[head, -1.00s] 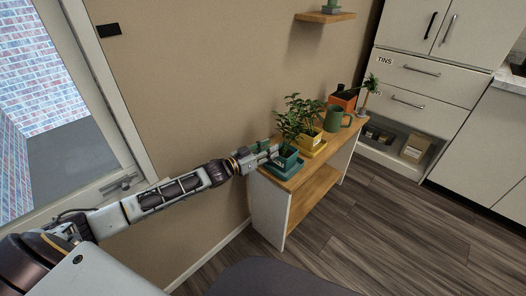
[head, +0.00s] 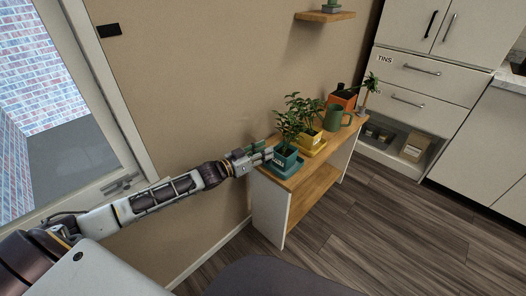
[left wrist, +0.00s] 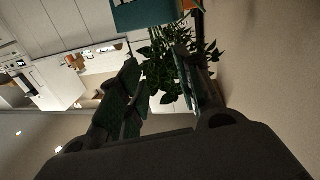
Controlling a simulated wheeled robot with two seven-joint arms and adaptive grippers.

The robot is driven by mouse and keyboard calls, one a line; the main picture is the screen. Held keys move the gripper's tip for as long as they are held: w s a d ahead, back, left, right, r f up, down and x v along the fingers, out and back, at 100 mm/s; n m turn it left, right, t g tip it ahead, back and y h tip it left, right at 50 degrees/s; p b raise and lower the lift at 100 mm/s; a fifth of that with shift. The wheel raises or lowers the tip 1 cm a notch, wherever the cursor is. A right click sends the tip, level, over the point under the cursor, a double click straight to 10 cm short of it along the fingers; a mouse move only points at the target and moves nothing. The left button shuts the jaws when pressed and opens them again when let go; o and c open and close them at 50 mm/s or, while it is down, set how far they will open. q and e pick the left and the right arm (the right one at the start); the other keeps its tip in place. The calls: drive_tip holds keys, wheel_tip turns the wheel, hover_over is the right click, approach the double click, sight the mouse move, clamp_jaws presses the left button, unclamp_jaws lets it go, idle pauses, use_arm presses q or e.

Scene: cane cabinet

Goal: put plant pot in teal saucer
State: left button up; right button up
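A teal plant pot (head: 285,157) with a leafy green plant (head: 291,122) stands upright in the teal saucer (head: 285,171) at the near end of the wooden cabinet top. My left gripper (head: 263,150) is just left of the pot, apart from it. In the left wrist view the gripper's two fingers (left wrist: 158,85) are spread with nothing between them. The pot (left wrist: 143,14) shows beyond the fingertips, with leaves hanging in the picture. My right gripper is not in view.
A yellow pot (head: 312,139) with a plant stands right behind the teal one on the cabinet top (head: 298,180). Beyond it are a green mug (head: 336,118) and an orange planter (head: 344,98). The wall (head: 200,90) is close on the left.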

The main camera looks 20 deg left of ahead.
use_arm(q)
drive_tip(key=s+d+f+n+g+y, duration=0.1)
drive_tip(key=s+d+f+g+y, duration=0.25)
drive_tip(key=s+f, duration=0.4)
drive_tip(key=s+d+f+n+g+y, duration=0.15)
drive_tip(key=s+d+f, duration=0.35)
drive_tip(key=f, duration=0.5)
drive_tip(key=s+f+g+y, duration=0.1)
drive_tip(key=s+f+g, duration=0.2)
drive_tip(key=s, duration=0.7)
drive_tip(key=s+d+f+g+y, duration=0.1)
drive_tip(key=s+f+g, duration=0.2)
drive_tip(key=s, duration=0.6)
drive_tip(key=shift+s+d+f+g+y, duration=0.15)
drive_tip(key=shift+s+f+g+y, duration=0.2)
drive_tip(key=shift+g, duration=0.65)
